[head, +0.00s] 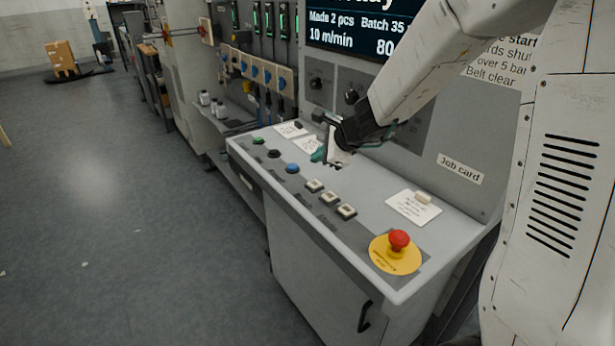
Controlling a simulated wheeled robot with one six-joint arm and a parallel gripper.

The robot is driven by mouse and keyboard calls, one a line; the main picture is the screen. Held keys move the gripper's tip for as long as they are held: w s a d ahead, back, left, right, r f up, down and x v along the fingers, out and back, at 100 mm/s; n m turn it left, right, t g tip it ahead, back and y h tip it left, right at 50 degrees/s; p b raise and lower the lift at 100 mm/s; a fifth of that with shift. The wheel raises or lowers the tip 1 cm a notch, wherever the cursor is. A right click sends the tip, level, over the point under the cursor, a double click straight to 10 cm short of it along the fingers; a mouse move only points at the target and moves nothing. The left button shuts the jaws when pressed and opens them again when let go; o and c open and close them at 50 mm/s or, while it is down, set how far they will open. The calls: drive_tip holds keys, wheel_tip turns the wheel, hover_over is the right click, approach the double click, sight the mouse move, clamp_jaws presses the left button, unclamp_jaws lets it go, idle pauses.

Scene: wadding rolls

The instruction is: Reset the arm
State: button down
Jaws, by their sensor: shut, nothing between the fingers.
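My gripper (333,156) is at the end of my white arm, which reaches in from the upper right. It is over the back part of a grey control console (295,232). The fingers are shut with nothing between them. The fingertips point down close to the console top; I cannot tell if they touch it. On the console are a green button (258,141), a dark button (274,153) and a blue button (292,168). Several pale square buttons (314,186) follow in the row. A red mushroom button (399,240) stands on a yellow disc at the near right.
A grey upright panel with a dark display (345,25) rises behind the console, close to my arm. A white card (414,208) lies on the console at the right. Open grey floor (130,220) is at the left. Machines line the back.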

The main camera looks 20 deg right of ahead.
drive_tip(key=shift+a, duration=0.15)
drive_tip(key=s+a+n+g, duration=0.1)
drive_tip(key=s+a+f+n+y, duration=0.1)
drive_tip(key=s+n, duration=0.1)
drive_tip(key=shift+s+a+n+g, duration=0.1)
drive_tip(key=shift+s+n+g, duration=0.1)
drive_tip(key=shift+n+g, duration=0.15)
drive_tip(key=s+a+r+n+g, duration=0.1)
drive_tip(key=s+r+n+g, duration=0.1)
drive_tip(key=s+n, duration=0.3)
drive_tip(key=s+a+r+n+g, duration=0.1)
drive_tip(key=s+a+n+g, duration=0.15)
drive_tip(key=s, duration=0.45)
drive_tip(key=s+d+r+n+h, duration=0.2)
drive_tip(key=s+n, duration=0.1)
drive_tip(key=s, duration=0.4)
drive_tip(key=s+d+r+n+h, duration=0.1)
drive_tip(key=s+d+r+n, duration=0.1)
drive_tip(key=s, duration=0.5)
drive_tip(key=s+d+r+n+h, duration=0.2)
drive_tip(key=s+d+r+n, duration=0.1)
drive_tip(key=s, duration=0.4)
drive_tip(key=shift+s+d+n+h, duration=0.35)
drive_tip(key=shift+d+n, duration=0.4)
drive_tip(key=shift+n, duration=0.15)
